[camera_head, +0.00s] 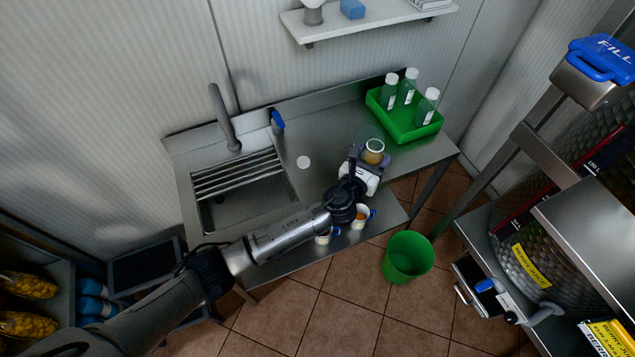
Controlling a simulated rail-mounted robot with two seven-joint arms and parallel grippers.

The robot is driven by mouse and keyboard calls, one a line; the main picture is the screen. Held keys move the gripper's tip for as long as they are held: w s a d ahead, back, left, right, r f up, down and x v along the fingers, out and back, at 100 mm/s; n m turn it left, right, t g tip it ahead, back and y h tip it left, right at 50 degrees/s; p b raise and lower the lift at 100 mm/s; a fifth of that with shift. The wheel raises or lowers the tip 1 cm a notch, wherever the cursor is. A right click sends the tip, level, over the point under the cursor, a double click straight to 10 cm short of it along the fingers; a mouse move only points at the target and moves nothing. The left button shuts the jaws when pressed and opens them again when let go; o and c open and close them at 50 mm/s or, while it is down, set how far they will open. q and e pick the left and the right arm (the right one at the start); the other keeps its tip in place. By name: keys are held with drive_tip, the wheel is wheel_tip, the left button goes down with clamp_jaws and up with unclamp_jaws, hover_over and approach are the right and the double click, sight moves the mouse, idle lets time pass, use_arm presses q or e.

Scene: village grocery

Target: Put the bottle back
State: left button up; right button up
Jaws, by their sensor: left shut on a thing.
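My left gripper (366,160) is over the right part of the steel counter, shut on a see-through vessel (370,133) that looks like the bottle. A round pale rim with amber inside (374,148) shows at the jaws; I cannot tell whether it belongs to the vessel or to a jar below. The fingers hide part of this. A green crate (419,133) stands at the counter's back right, just right of the gripper. It holds several clear bottles (408,90) with white caps, upright, with bare room at its front left. My right gripper is not in view.
A sink with a rack (238,175) and a tall faucet (225,120) fill the counter's left. A white disc (303,162) lies mid-counter. Cups (360,217) stand on the lower shelf near my arm. A green bin (407,257) stands on the floor; tanks fill the right.

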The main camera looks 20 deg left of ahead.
use_arm(q)
drive_tip(key=a+f+b, duration=0.2)
drive_tip(key=a+f, duration=0.1)
drive_tip(key=a+f+b, duration=0.2)
drive_tip(key=a+f, duration=0.2)
drive_tip(key=w+a+f+b, duration=0.1)
drive_tip(key=a+f+b, duration=0.1)
drive_tip(key=a+f, duration=0.1)
drive_tip(key=shift+a+f, duration=0.25)
drive_tip(key=shift+a, duration=0.5)
drive_tip(key=shift+f, duration=0.15)
drive_tip(key=shift+f, duration=0.1)
drive_tip(key=o, duration=1.2)
